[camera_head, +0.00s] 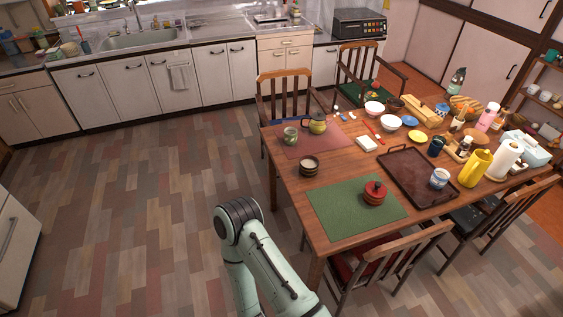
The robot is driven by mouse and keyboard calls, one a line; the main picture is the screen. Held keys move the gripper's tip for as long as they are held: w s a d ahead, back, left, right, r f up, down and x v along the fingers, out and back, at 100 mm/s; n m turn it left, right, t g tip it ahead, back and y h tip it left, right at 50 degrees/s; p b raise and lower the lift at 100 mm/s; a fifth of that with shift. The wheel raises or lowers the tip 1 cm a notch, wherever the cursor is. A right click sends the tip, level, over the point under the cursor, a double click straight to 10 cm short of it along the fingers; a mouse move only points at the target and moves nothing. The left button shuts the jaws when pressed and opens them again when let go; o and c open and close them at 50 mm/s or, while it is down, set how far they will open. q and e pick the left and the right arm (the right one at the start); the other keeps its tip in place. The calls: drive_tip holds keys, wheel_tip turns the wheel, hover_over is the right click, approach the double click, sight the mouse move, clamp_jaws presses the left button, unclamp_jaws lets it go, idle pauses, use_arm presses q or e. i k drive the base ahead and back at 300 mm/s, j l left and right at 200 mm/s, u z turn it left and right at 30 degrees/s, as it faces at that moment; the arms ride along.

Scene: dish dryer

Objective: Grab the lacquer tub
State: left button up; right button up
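A red, rounded lidded pot (374,193) with a dark top stands upright on a green mat (328,217) near the table's front; it looks most like the lacquer tub. A smaller dark round tub with a pale top (309,166) stands to its left on bare wood, near the table's left edge. I cannot tell for certain which one the task names. A pale green arm of mine rises from the bottom middle, left of the table and apart from both. Neither of my grippers shows.
The wooden table (342,177) also holds a brown tray (409,157), a teapot (317,124), a yellow jug (475,168) and several bowls and bottles. Chairs surround it, one (392,259) at the front edge. The floor (130,210) to the left is clear.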

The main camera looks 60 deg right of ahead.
sight(308, 164)
drive_tip(key=i+l+z, duration=0.1)
drive_tip(key=i+z, duration=0.6)
drive_tip(key=z, duration=0.2)
drive_tip(key=i+j+z, duration=0.2)
drive_tip(key=z, duration=0.25)
drive_tip(key=i+z, duration=0.45)
drive_tip(key=i+j+z, duration=0.15)
drive_tip(key=z, duration=0.3)
drive_tip(key=i+j+z, duration=0.3)
drive_tip(key=z, duration=0.15)
